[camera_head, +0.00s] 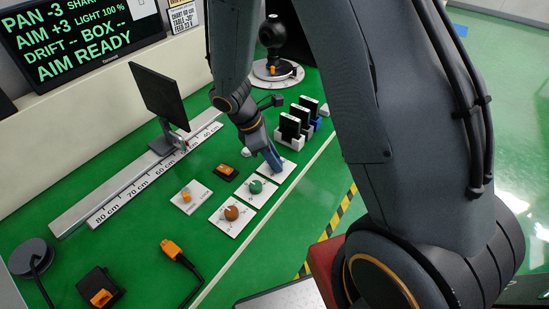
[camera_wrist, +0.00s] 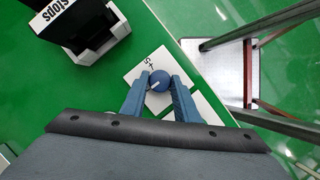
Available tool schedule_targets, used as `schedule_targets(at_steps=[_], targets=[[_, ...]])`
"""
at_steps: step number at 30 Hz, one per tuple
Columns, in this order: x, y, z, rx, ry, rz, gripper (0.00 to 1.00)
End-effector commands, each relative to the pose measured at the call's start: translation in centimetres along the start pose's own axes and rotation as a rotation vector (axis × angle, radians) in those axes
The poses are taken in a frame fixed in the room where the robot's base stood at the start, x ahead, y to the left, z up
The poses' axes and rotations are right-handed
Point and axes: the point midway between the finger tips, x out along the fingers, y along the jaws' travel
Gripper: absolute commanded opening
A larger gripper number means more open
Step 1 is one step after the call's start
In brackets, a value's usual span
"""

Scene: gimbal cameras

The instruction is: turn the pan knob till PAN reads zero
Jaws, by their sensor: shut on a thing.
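In the head view the knob is hidden by the fingers. The screen (camera_head: 75,35) reads PAN -3, AIM +3, and AIM READY at the bottom.
A green knob (camera_head: 256,187) and a brown knob (camera_head: 232,213) sit on neighbouring plates. A dark panel (camera_head: 158,95) stands on the ruler rail (camera_head: 110,205). A gimbal camera (camera_head: 271,34) stands at the back.

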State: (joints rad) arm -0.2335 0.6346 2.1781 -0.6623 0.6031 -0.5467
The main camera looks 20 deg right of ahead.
Motion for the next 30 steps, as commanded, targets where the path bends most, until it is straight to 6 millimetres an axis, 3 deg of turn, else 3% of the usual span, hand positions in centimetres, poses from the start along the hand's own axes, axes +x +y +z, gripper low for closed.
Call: schedule_targets(at_steps=[30], targets=[[0.02, 0.65, 0.3, 0.753, 0.001, -0.311, 0.05]])
